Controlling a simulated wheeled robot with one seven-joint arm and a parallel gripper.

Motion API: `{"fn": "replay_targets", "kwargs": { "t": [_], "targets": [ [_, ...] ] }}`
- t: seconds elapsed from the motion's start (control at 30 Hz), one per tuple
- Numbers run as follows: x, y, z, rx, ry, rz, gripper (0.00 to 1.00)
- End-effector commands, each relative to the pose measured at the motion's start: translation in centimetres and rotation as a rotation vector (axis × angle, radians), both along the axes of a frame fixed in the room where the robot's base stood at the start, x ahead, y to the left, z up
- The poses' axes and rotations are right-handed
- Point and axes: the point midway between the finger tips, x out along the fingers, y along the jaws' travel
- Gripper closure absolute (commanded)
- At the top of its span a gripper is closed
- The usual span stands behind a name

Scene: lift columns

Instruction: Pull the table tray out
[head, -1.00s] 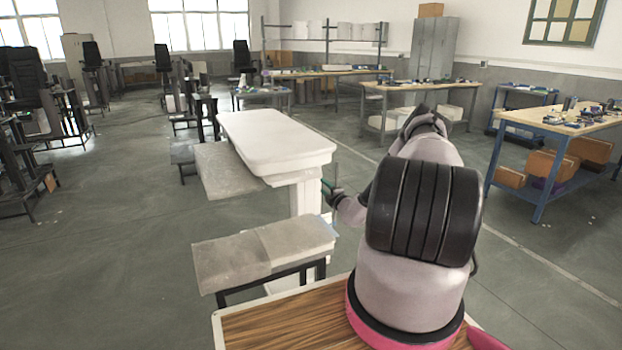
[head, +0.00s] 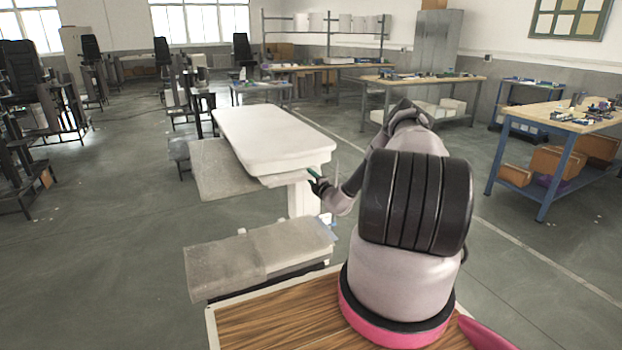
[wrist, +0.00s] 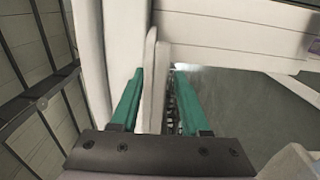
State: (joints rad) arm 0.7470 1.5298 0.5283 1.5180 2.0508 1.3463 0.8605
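The white table (head: 270,137) has a thick rounded top on a white column. A grey tray (head: 222,172) sticks out below its left side, and a thin pale edge (head: 290,177) shows under its near right end. My gripper (head: 315,176) is at that near right end, close below the tabletop. In the wrist view its two green fingers (wrist: 159,70) stand apart on either side of a narrow white upright piece (wrist: 153,85). A gap shows at the right finger; contact at the left finger cannot be told. Whether this piece belongs to the tray is unclear.
A low grey bench (head: 230,262) stands in front of the table, beside my wooden-topped base. Workbenches (head: 555,115) stand at the right and back. Black chairs and stands (head: 35,130) fill the left. Floor is free between the left stands and the table.

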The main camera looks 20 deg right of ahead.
Motion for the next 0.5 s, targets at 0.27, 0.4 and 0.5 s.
{"fn": "replay_targets", "kwargs": {
  "t": [0.27, 0.4, 0.5],
  "targets": [
    [-0.10, 0.00, -0.20, 0.000, 0.004, 0.000, 1.00],
    [-0.17, 0.00, -0.35, -0.001, 0.007, 0.000, 1.00],
    [-0.22, 0.00, -0.45, -0.001, 0.008, 0.000, 1.00]
  ]
}}
